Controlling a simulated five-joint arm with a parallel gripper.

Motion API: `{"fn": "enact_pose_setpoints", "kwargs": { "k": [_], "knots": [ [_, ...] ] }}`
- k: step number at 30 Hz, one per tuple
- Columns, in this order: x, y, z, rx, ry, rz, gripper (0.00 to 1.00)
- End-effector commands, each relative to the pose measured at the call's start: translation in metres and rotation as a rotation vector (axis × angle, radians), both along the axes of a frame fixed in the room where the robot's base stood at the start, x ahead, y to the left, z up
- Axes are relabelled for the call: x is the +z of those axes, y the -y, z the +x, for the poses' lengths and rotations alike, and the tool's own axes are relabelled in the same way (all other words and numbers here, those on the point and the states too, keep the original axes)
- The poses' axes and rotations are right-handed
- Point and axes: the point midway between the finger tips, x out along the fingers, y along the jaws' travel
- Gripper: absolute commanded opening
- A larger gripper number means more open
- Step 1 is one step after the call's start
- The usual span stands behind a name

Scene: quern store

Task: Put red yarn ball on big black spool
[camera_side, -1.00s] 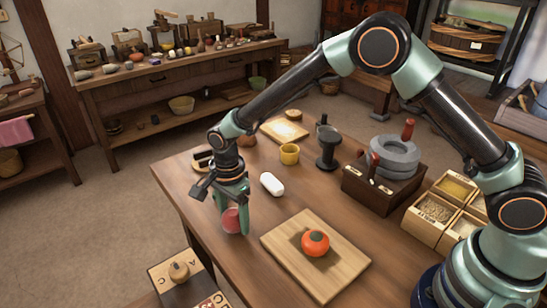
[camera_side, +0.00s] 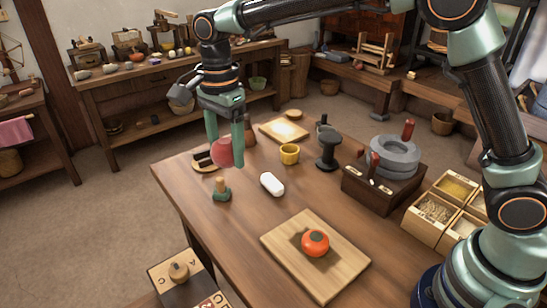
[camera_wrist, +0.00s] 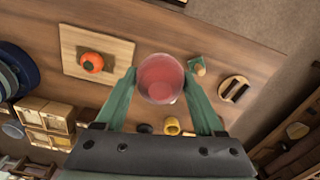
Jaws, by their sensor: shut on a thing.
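The red yarn ball (camera_side: 221,151), a smooth pinkish-red ball, is held between the two green fingers of my gripper (camera_side: 226,158), above the left part of the table. In the wrist view the ball (camera_wrist: 160,78) fills the gap between the fingertips. The big black spool (camera_side: 328,150) stands upright on the table, to the right of my gripper and beyond the yellow cup. Its top flange looks empty. A smaller dark piece (camera_side: 322,122) shows just behind it. In the wrist view a dark shape beside the cup may be the spool, partly hidden by my gripper.
A small green-and-tan peg (camera_side: 221,191) stands below the ball. A board (camera_side: 290,262) bears an orange-red round thing (camera_side: 315,242). Grey stone rings (camera_side: 395,152) stand right of the spool.

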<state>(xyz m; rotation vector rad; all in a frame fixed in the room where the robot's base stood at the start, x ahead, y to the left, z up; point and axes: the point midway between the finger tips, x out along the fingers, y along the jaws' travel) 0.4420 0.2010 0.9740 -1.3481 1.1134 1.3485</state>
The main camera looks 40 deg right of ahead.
Motion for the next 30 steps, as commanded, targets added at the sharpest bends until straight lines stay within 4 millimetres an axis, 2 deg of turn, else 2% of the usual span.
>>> {"fn": "enact_pose_setpoints", "kwargs": {
  "k": [5, 8, 15, 19, 24, 30],
  "knots": [
    [0.014, 0.032, 0.018, -0.074, 0.003, 0.002, 0.16],
    [0.024, 0.065, 0.033, -0.146, 0.003, 0.001, 0.16],
    [0.052, 0.159, 0.057, -0.337, 0.003, 0.0, 0.16],
    [0.067, 0.211, 0.061, -0.44, 0.003, 0.0, 0.16],
    [0.086, 0.277, 0.057, -0.569, 0.001, 0.0, 0.16],
    [0.103, 0.333, 0.045, -0.68, 0.001, 0.0, 0.16]
  ]
}}
